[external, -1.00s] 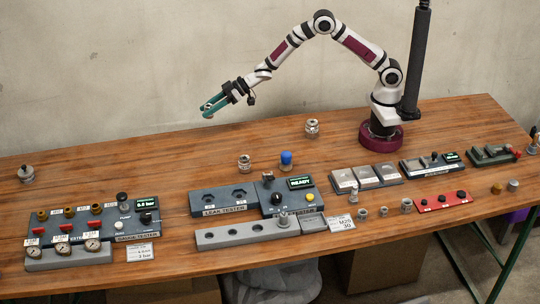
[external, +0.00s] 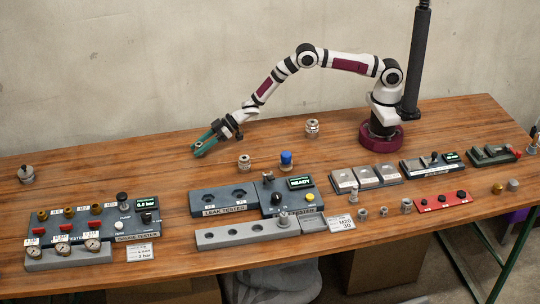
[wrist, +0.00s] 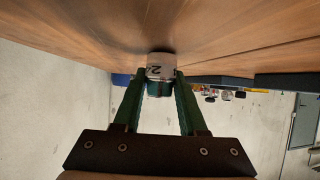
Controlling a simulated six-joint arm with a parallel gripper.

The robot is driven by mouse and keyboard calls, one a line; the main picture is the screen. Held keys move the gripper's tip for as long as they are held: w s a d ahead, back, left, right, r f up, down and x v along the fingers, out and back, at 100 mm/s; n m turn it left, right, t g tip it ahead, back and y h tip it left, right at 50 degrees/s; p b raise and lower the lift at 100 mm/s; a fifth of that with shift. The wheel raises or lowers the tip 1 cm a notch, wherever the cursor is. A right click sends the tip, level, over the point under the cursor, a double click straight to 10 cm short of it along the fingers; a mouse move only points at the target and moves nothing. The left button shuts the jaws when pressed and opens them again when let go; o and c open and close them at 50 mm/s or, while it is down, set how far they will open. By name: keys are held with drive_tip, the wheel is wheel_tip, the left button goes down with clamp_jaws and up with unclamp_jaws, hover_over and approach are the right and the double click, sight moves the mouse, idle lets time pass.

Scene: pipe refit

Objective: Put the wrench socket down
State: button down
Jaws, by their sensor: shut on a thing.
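My gripper (external: 200,147) reaches down and left, low over the back of the table, left of the leak tester's far side. In the wrist view its two green fingers (wrist: 160,76) are shut on the wrench socket (wrist: 161,66), a short grey metal cylinder with a partly readable marking. A dark green part shows beneath it in that view. In the external view the fingers hide the socket. I cannot tell whether it touches the wood.
The tabletop (external: 130,170) around the gripper is clear. A metal fitting (external: 244,162) and a blue-capped fitting (external: 286,161) stand to its right. The leak tester (external: 224,200) lies in front, the gauge tester (external: 85,225) front left.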

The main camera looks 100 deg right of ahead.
drive_tip(key=shift+f, duration=0.15)
drive_tip(key=shift+c, duration=2.3)
unclamp_jaws()
